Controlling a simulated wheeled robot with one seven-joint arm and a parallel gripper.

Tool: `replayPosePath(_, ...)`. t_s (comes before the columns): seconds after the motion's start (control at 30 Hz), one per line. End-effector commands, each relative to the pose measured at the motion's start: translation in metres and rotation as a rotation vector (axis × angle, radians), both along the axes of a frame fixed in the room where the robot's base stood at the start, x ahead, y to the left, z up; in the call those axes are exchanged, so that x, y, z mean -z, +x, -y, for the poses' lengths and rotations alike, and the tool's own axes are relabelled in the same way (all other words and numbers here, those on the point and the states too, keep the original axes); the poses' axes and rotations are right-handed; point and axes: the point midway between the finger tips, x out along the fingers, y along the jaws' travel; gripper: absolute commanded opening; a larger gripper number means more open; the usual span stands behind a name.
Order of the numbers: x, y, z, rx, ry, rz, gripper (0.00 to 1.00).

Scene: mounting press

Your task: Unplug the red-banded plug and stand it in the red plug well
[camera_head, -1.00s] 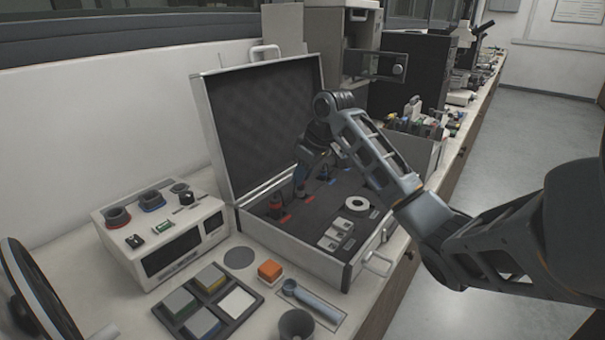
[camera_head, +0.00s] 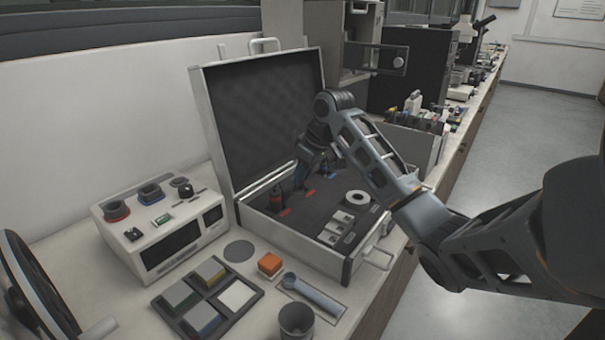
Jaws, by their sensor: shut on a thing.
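My gripper (camera_head: 301,180) is inside the open case, low over its dark foam insert, beside a small red mark (camera_head: 309,190). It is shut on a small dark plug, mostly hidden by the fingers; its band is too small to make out. I cannot tell whether the plug's lower end is in a well. Another dark plug with a reddish part (camera_head: 276,199) stands upright in the foam to the left, beside a second red mark (camera_head: 286,212). The control box (camera_head: 165,235) at left has a red-ringed socket (camera_head: 117,212) and a blue-ringed socket (camera_head: 150,194), both looking empty.
The case's raised lid (camera_head: 265,120) stands behind my gripper. A white ring (camera_head: 357,198) and pale blocks lie in the foam at right. In front are a tray (camera_head: 205,298) of coloured blocks, an orange block (camera_head: 270,264) and a grey cup (camera_head: 296,321).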

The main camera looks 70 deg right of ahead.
Motion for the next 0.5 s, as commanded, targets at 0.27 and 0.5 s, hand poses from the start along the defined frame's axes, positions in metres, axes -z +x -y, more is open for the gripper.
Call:
replayPosePath(0.27,0.0032,0.0002,-0.0003,0.0,0.001,0.0,0.0)
replayPosePath(0.5,0.0064,0.0002,-0.0004,0.0,0.0,0.0,0.0)
